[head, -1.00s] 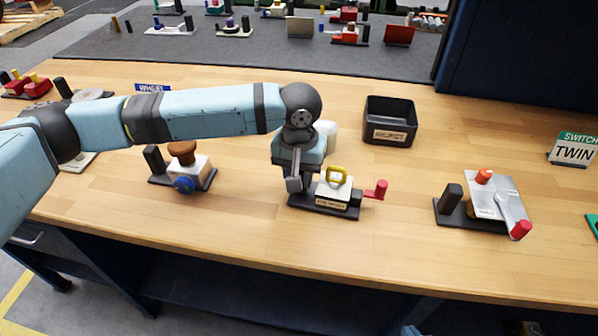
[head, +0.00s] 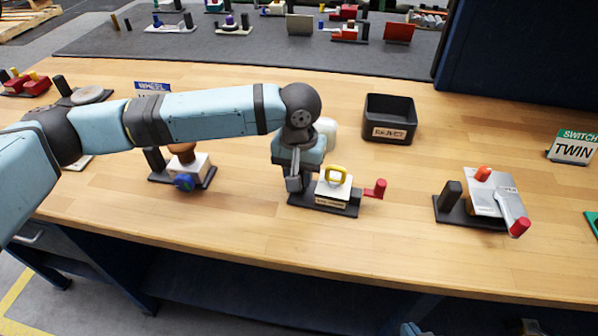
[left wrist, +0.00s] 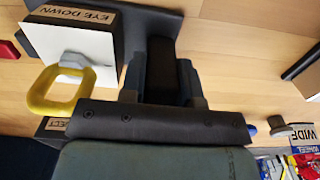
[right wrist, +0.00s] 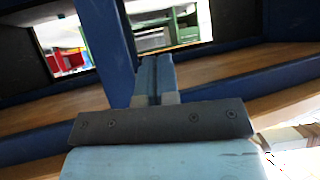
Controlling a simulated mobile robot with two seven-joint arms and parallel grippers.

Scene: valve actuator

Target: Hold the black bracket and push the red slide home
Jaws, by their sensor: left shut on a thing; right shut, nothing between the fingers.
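A valve unit with a black base (head: 322,209), a white block (head: 336,186) and a yellow ring (head: 337,172) stands on the bench. The red slide's knob (head: 377,188) sticks out to its right. My left gripper (head: 294,184) comes down at the unit's left end. In the left wrist view it is shut on the upright black bracket (left wrist: 162,60), with the yellow ring (left wrist: 60,92) to the left. The bracket is mostly hidden in the head view. In the right wrist view my right gripper (right wrist: 157,62) is shut and empty, apart from the unit.
A black reject bin (head: 389,120) stands behind the unit. A unit with a silver plate (head: 490,193) is to the right, and a blue-knobbed unit (head: 186,170) to the left. A white object stands just behind my left gripper. The bench front is clear.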

